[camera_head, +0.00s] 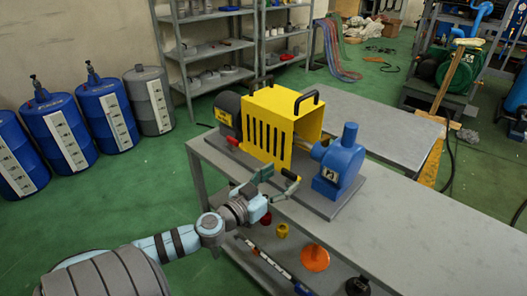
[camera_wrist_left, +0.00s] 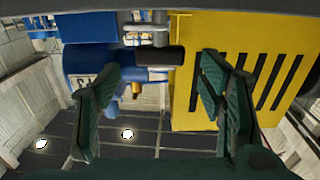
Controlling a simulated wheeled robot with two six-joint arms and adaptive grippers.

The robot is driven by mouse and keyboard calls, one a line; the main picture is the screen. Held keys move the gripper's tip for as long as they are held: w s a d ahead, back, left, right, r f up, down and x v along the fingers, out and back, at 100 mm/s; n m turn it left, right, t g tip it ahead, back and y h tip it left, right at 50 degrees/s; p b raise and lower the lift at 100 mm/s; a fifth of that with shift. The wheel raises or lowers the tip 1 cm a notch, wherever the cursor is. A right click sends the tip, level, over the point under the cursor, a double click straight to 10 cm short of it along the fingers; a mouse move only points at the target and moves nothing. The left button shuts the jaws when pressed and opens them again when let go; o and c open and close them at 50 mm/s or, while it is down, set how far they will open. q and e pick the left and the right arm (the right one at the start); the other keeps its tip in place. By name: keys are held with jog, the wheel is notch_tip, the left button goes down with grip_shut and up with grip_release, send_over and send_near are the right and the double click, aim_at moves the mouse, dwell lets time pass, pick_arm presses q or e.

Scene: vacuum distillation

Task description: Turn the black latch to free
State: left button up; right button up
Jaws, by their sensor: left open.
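My left gripper (camera_head: 279,180) is at the front edge of the bench, before the gap between a yellow slotted guard (camera_head: 265,120) and a blue pump (camera_head: 341,160). Its two green fingers are spread and empty in the left wrist view (camera_wrist_left: 160,82), which is upside down. A dark block (camera_wrist_left: 160,56) shows between and beyond the fingertips there, close to the guard's edge. It may be the black latch, but I cannot tell for sure. No latch shows clearly in the head view, where my gripper covers part of that area. My right gripper is not in view.
The guard carries a black handle (camera_head: 306,101) on top. A dark motor (camera_head: 228,112) stands at its left. An orange disc (camera_head: 315,258) and a yellow cup (camera_head: 282,231) are on the lower shelf. The bench top (camera_head: 420,235) is clear at right.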

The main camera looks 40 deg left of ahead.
pick_arm(q)
jog(key=s, duration=0.9)
